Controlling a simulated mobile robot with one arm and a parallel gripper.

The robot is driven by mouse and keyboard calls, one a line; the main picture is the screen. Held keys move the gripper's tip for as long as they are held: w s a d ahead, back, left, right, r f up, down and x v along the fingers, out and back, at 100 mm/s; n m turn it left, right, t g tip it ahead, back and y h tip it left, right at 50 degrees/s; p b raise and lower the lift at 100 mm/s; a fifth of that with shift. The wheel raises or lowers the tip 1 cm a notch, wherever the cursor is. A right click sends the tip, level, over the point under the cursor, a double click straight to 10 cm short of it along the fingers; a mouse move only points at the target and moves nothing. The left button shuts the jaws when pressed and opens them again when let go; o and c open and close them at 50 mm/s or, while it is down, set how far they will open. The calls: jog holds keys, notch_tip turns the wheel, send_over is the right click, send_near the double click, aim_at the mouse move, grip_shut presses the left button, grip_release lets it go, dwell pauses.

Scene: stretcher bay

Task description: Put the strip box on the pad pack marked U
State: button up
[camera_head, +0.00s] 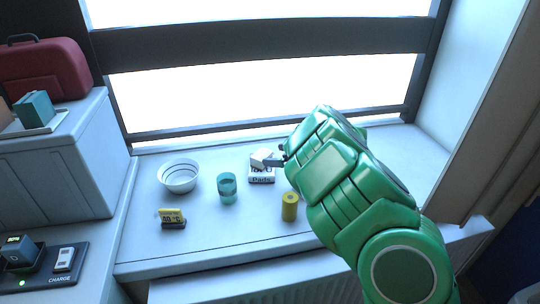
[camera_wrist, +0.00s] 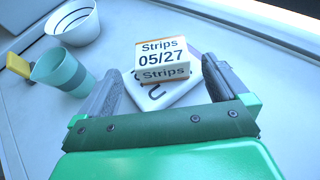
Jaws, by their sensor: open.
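The strip box (camera_wrist: 163,58), white and orange with "Strips 05/27" print, appears to rest on top of the white pad pack (camera_wrist: 185,97). A dark curved mark, partly hidden by the box, shows on the pack. In the head view the strip box (camera_head: 261,156) is over the pack (camera_head: 261,176), whose front reads "Pads". My gripper (camera_wrist: 161,68) is open, with one finger on each side of the box and gaps beside it. In the head view my gripper (camera_head: 274,161) is at the box, largely hidden by my green arm.
Left of the pack are a teal cup (camera_head: 227,189) and a white bowl (camera_head: 179,176). A yellow cylinder (camera_head: 290,206) stands in front of it. A window (camera_head: 270,85) is behind; the sill's right part is clear.

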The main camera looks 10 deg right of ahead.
jog(key=shift+v, duration=2)
